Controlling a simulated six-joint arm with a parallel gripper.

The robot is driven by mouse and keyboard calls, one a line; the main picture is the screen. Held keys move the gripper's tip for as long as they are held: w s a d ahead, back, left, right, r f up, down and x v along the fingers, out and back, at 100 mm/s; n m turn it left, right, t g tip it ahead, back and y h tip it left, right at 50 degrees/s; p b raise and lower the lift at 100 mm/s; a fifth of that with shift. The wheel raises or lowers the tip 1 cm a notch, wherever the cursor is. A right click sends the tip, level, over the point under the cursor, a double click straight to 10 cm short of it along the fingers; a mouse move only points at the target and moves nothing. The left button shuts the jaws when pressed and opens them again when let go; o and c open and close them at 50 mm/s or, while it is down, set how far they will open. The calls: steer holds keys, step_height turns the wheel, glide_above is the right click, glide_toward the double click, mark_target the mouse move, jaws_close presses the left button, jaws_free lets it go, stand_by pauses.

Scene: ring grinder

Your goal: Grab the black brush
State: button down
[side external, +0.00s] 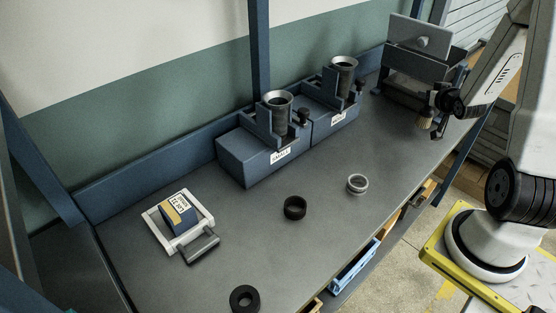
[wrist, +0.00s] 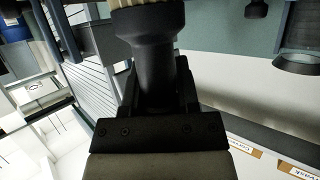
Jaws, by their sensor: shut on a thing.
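The black brush shows in the wrist view as a dark round handle (wrist: 156,75) with pale bristles (wrist: 128,3) at the top edge. My gripper (wrist: 160,92) is shut on the brush handle. In the side external view my gripper (side external: 432,108) is at the right end of the bench, in front of the grey machine. The brush's pale bristles (side external: 425,122) point down there, close to the bench top. I cannot tell from this view whether they touch it.
A grey machine (side external: 415,62) stands behind my gripper. Two blue holders (side external: 250,160) with metal cups stand along the back. A black ring (side external: 294,208), a silver ring (side external: 357,184) and another black ring (side external: 244,299) lie on the bench (side external: 330,235). A white tray (side external: 160,228) holds a blue box.

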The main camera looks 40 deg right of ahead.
steer(key=shift+v, duration=2.2)
steer(key=shift+w+a, duration=0.1)
